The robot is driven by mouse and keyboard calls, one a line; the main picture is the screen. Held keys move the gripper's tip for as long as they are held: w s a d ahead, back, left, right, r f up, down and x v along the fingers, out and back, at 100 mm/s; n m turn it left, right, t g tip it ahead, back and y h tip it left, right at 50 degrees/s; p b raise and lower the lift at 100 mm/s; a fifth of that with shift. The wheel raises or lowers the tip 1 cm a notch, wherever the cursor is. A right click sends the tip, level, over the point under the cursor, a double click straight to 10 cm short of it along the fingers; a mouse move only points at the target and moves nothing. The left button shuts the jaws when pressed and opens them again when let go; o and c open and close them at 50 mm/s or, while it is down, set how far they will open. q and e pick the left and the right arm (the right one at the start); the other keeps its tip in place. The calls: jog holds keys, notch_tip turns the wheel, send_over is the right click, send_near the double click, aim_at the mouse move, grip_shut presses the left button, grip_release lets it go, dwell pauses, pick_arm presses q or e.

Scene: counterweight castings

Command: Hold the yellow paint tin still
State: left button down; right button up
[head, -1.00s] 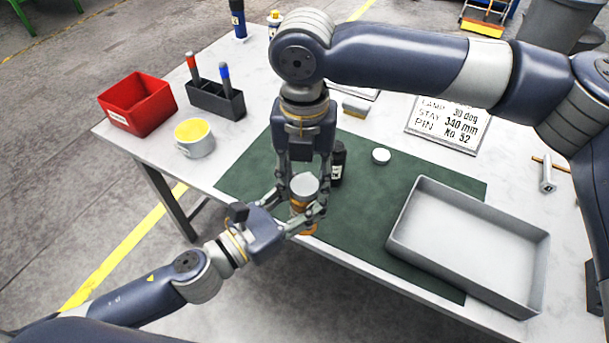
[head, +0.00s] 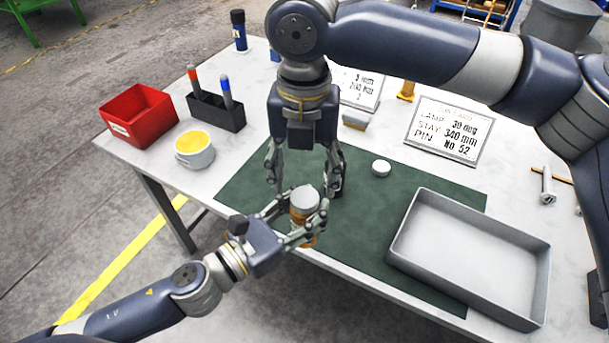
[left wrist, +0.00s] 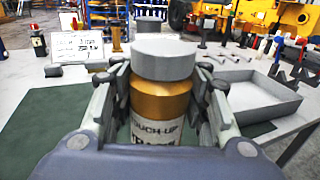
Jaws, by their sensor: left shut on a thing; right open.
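The yellow paint tin (head: 302,224) is an ochre-yellow bottle with a grey cap and a white label reading partly "TOUCH-UP". It stands upright between the fingers of my left gripper (head: 300,216), which is shut on it near the front edge of the mat. In the left wrist view the tin (left wrist: 162,103) fills the middle, with its grey cap (left wrist: 163,58) on top and a finger on each side. My right gripper (head: 305,188) points down, open, with its fingers spread apart just above or behind the cap. I cannot tell the exact gap.
A green mat (head: 370,215) covers the table's middle. A grey tray (head: 402,262) stands right, a round white lid (head: 381,168) behind it. A mug (head: 195,158), red bin (head: 139,116) and marker holder (head: 218,110) stand left.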

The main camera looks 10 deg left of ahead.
jog(key=shift+o, duration=0.6)
jog(key=o, duration=0.4)
jog(key=shift+o, duration=0.2)
jog(key=shift+r, duration=0.1)
notch_tip(320, 180, up, 12)
